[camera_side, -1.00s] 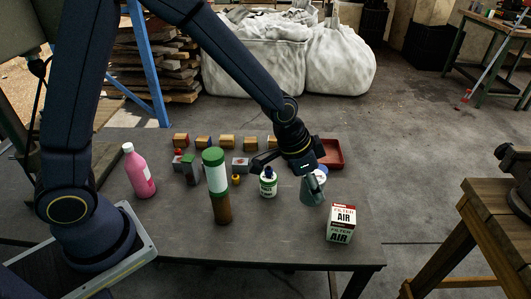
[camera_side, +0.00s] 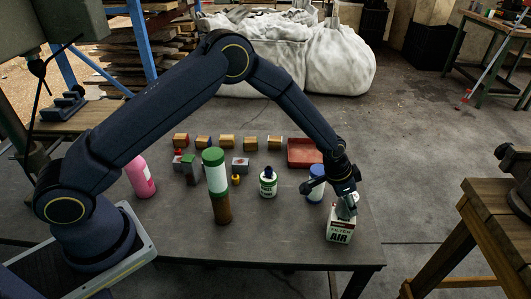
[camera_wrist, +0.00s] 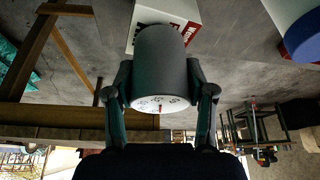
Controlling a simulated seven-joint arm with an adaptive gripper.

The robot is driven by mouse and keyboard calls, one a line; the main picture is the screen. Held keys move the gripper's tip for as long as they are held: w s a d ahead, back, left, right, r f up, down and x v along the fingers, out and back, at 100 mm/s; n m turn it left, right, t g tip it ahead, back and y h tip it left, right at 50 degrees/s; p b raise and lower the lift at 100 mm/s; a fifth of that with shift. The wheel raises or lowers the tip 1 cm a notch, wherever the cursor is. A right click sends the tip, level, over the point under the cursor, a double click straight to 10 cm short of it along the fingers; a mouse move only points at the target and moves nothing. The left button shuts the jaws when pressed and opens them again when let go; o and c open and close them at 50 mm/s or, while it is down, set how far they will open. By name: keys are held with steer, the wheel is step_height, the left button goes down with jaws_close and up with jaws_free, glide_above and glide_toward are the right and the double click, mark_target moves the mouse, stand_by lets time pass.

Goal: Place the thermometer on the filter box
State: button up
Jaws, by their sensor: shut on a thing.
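The filter box (camera_side: 341,232), white and red with "FILTER AIR" on it, stands near the right front corner of the table. My gripper (camera_side: 346,192) is directly above it, shut on the grey thermometer (camera_side: 346,207). In the wrist view the thermometer (camera_wrist: 161,65) is a grey cylinder with a white dial and red needle, between both fingers of my gripper (camera_wrist: 160,95). The filter box (camera_wrist: 165,13) shows behind it there, partly hidden. In the side view the thermometer overlaps the box top. I cannot tell whether they touch.
A blue-lidded jar (camera_side: 316,186) stands close left of the box. A red tray (camera_side: 304,153) and several small blocks lie behind. The table's right edge is near.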

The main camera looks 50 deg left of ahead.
steer(key=shift+f, duration=0.15)
steer(key=o, duration=1.2)
steer(key=s+a+r+n+y, duration=0.1)
steer(key=s+a+r, duration=0.4)
steer(key=r, duration=0.4)
steer(key=s+a+r+n+t, duration=0.1)
steer(key=s+a+r, duration=0.35)
steer(key=r, duration=0.45)
steer(key=s+a+r+n+y, duration=0.1)
steer(key=s+a+r, duration=0.4)
steer(key=r, duration=0.4)
steer(key=s+a+r+n, duration=0.1)
steer(key=s+a, duration=0.1)
steer(key=s, duration=0.4)
steer(key=s+a+r+n, duration=0.1)
steer(key=s+a, duration=0.1)
steer(key=s, duration=0.4)
steer(key=s+a+r+n+t, duration=0.1)
steer(key=s+a, duration=0.1)
steer(key=s, duration=0.4)
steer(key=shift+s+a+n, duration=0.2)
steer(key=shift+s+n, duration=0.05)
steer(key=shift+n, duration=0.15)
